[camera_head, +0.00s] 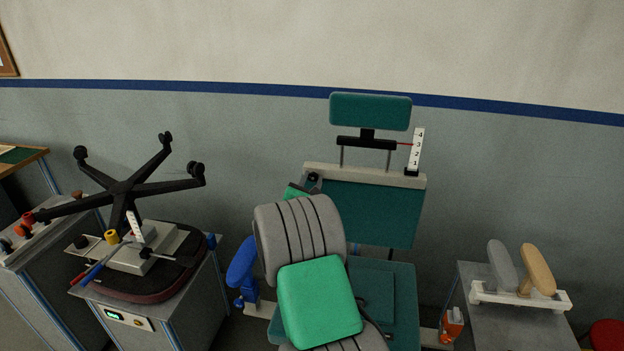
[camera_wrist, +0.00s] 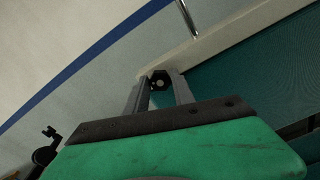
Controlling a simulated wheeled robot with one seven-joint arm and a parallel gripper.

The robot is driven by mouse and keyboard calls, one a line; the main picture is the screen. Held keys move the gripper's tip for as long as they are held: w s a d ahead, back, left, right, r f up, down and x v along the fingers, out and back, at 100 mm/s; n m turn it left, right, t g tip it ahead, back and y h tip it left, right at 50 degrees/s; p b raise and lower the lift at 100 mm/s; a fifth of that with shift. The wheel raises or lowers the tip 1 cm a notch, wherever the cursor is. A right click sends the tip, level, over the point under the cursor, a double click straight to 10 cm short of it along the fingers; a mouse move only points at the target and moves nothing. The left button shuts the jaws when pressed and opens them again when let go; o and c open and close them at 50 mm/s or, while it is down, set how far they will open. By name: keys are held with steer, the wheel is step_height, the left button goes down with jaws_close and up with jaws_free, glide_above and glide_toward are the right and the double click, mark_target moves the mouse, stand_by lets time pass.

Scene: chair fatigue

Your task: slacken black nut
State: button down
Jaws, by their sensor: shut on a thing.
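The black nut (camera_wrist: 159,79) sits at the end of the pale crossbar (camera_wrist: 215,42) in the wrist view. It shows between the two grey fingers of my gripper (camera_wrist: 160,85), which is shut on it. My grey and green arm comes up from below there and hides most of my gripper's fingers.
The teal headrest (camera_head: 370,111) and a numbered white scale (camera_head: 416,150) stand above the crossbar. A blue armrest (camera_head: 241,262) is left of my arm. An upturned black chair base (camera_head: 125,188) rests on a bench at left. A bench at right carries two armrest pads (camera_head: 537,270).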

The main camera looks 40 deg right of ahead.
stand_by(0.3)
steer(key=c, duration=1.1)
jaws_free()
steer(key=shift+o, duration=0.2)
steer(key=shift+a, duration=0.1)
steer(key=b+v, duration=0.2)
steer(key=v, duration=0.5)
steer(key=shift+s+a, duration=0.25)
steer(key=shift+a, duration=0.05)
